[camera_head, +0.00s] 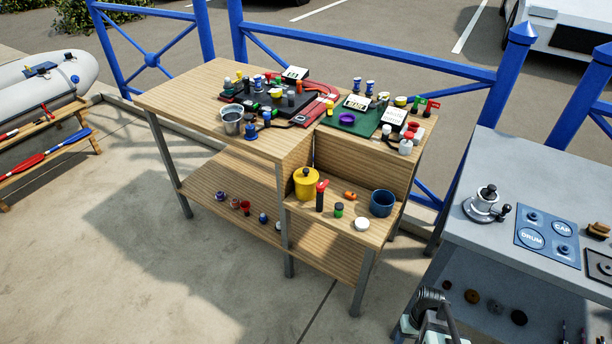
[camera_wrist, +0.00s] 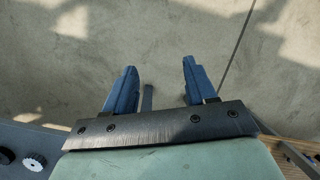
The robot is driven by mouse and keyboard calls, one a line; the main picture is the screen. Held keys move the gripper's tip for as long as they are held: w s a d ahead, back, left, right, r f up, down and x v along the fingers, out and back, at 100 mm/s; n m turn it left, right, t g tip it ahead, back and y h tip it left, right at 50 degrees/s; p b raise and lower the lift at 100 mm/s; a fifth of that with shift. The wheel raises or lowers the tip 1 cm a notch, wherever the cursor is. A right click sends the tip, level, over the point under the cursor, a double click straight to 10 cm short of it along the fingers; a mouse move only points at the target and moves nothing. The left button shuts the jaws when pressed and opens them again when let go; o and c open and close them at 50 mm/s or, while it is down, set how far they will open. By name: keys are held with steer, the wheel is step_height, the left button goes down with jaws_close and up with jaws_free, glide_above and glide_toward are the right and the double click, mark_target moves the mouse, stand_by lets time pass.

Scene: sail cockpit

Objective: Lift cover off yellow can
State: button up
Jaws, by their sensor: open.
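A yellow can (camera_head: 306,187) stands upright on the lower wooden shelf at the right end of the wooden bench. Its cover (camera_head: 306,172) sits on top, yellow with a small dark knob. My gripper (camera_wrist: 158,82) shows in the wrist view with its two blue fingers apart and nothing between them. It hangs over bare concrete floor, away from the can. In the head view only part of my arm (camera_head: 430,310) shows at the bottom edge, and the fingertips cannot be made out there. The can is not in the wrist view.
Beside the can are a red-topped dark bottle (camera_head: 321,197), a small green-capped jar (camera_head: 338,210), a white lid (camera_head: 362,224) and a blue pot (camera_head: 382,203). The bench top above is crowded. A grey table (camera_head: 470,225) stands at right. Open floor lies in front.

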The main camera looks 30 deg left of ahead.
steer(key=w+a+r+n+t, duration=0.2)
steer(key=w+a+r+n, duration=0.1)
steer(key=w+a+r, duration=0.5)
steer(key=n+t+y, duration=0.1)
steer(key=n+y, duration=0.1)
steer(key=n, duration=1)
glide_toward(306, 170)
steer(key=f, duration=0.3)
steer(key=a+f, duration=0.1)
steer(key=f, duration=0.5)
steer(key=shift+a, duration=0.2)
steer(key=shift+r, duration=0.1)
jaws_close()
